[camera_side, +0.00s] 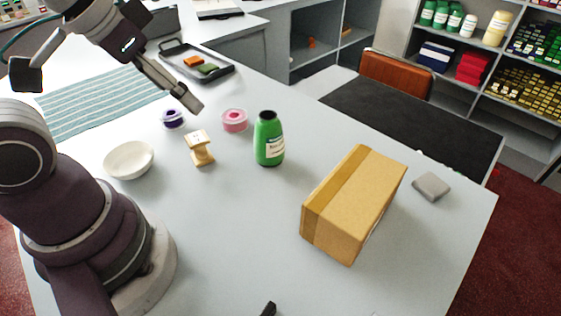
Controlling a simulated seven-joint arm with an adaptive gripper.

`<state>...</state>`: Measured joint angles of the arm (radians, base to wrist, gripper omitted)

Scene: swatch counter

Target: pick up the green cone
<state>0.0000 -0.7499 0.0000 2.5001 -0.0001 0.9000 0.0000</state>
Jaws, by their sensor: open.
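The green cone (269,139) stands upright near the middle of the white counter. It has a narrowing shoulder, a dark top and a white label, much like a bottle. My gripper (109,90) is above the counter at the upper left, its two fingers spread wide with nothing between them. It is left of the green cone and apart from it. The right fingertip hides a bit of the counter behind the small spools.
Near the cone are a pink spool (235,121), a purple spool (173,119), a wooden stamp-like piece (200,149) and a white bowl (129,160). A cardboard box (352,204) stands to its right. A dark tray (222,76) lies behind. The front counter is mostly clear.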

